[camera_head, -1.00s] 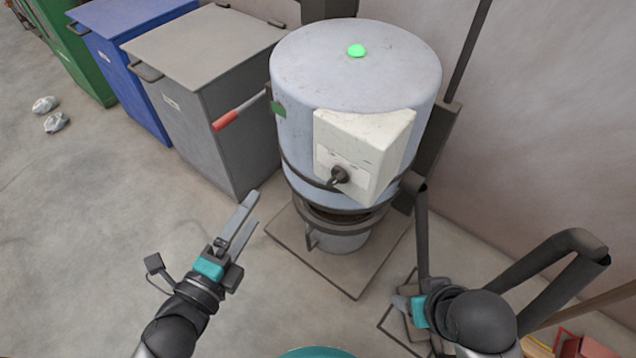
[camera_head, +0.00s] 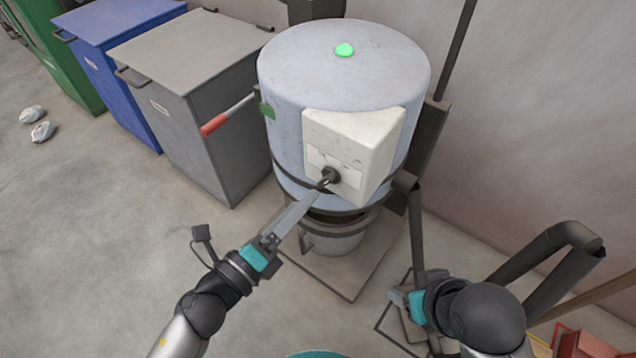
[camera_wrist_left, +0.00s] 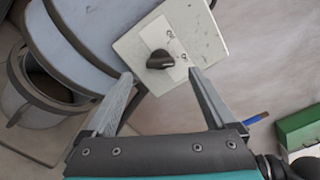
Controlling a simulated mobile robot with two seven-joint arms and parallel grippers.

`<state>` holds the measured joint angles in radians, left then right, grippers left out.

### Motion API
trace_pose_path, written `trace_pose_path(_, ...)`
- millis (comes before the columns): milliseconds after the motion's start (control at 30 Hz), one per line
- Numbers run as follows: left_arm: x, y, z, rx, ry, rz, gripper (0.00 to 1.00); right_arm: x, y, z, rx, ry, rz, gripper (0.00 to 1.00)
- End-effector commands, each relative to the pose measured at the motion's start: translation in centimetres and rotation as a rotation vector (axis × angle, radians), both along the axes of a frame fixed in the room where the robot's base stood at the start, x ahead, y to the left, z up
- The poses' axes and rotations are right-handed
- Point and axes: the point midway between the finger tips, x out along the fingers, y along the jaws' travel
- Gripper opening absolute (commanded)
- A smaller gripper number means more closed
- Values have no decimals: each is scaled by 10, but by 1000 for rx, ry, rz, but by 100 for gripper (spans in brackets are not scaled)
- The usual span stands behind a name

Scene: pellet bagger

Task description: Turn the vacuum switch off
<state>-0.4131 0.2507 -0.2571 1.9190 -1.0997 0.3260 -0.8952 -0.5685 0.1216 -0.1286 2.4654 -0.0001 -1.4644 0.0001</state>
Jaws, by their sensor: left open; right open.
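The vacuum switch is a dark rotary knob (camera_head: 328,176) on the front of a white box (camera_head: 352,135) fixed to the pale blue-grey drum (camera_head: 300,80). A green lamp (camera_head: 344,49) glows on the drum's top. My left gripper (camera_head: 314,194) reaches up to just below the knob in the head view. In the left wrist view the knob (camera_wrist_left: 160,60) lies ahead of and between the open fingers (camera_wrist_left: 160,82), with nothing gripped. Contact with the knob is not seen. My right gripper (camera_head: 398,300) is low at the right, partly hidden by its own wrist.
A lever with a red grip (camera_head: 214,125) sticks out left of the drum. Grey (camera_head: 200,50), blue (camera_head: 115,20) and green (camera_head: 60,70) bins stand at the left. A wall is on the right. The floor at the left is mostly clear.

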Motion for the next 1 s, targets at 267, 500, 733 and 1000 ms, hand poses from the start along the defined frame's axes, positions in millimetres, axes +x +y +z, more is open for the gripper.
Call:
trace_pose_path(267, 35, -25, 1, 0, -3, 1, 90, -2, 1, 2, 4, -3, -2, 62)
trace_pose_path(500, 50, -36, 0, 0, 0, 1, 90, 0, 2, 2, 8, -14, -2, 62)
trace_pose_path(733, 52, -38, 0, -1, 0, 1, 90, 1, 2, 1, 9, -15, -1, 62)
trace_pose_path(1000, 51, -38, 0, -1, 0, 1, 73, 1, 3, 1, 9, -15, 0, 62)
